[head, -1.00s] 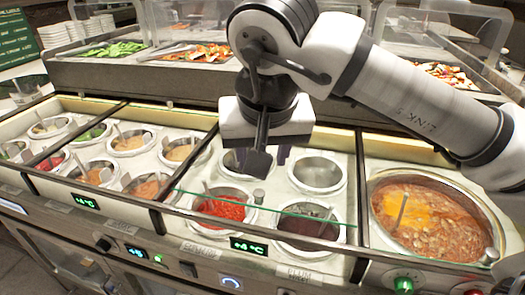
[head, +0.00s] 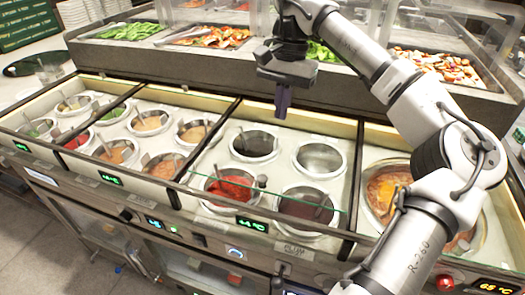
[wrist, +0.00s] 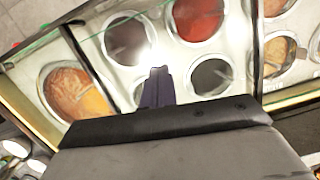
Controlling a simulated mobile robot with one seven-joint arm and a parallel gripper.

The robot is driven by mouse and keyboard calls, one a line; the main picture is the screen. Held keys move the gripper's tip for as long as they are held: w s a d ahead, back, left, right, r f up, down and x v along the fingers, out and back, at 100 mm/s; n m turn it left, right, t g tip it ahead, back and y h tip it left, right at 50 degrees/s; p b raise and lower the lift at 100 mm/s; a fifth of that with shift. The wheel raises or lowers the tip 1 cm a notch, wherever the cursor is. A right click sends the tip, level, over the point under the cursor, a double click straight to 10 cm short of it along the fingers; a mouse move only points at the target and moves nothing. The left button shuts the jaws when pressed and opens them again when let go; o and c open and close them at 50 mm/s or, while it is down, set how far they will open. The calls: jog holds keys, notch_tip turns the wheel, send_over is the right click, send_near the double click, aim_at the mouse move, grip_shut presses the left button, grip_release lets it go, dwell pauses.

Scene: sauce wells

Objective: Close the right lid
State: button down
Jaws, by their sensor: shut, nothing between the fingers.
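A clear glass lid with a green edge (head: 270,190) lies across the front part of the well section right of the middle, over the red sauce well (head: 232,184) and the dark sauce well (head: 304,203). The rear wells (head: 318,158) of that section lie behind the glass edge and look bare. My gripper (head: 283,106) is shut and empty, fingers pointing down, above the rear edge of this section. In the wrist view, my shut fingers (wrist: 158,82) show over the same wells. Whether they touch anything is unclear. Whether glass covers the soup well is unclear.
A large soup well (head: 382,192) is at the right, partly hidden by my arm. Sections of smaller sauce wells (head: 147,122) lie to the left, split by dark dividers. Raised food trays (head: 215,37) with clear guards stand behind the counter.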

jog(key=p, duration=0.2)
send_near(269, 178)
jog(key=f, duration=0.1)
jog(key=w+f, duration=0.1)
jog(key=f, duration=0.1)
jog(key=shift+w+d, duration=0.3)
jog(key=shift+s+a+f+p, duration=0.2)
jog(key=shift+s+a, duration=0.1)
jog(key=shift+s, duration=0.15)
jog(key=shift+s+a+f+p, duration=0.15)
jog(key=shift+s+a, duration=0.1)
jog(key=shift+s, duration=0.25)
jog(key=shift+s+a+f, duration=0.3)
jog(key=shift+s, duration=0.35)
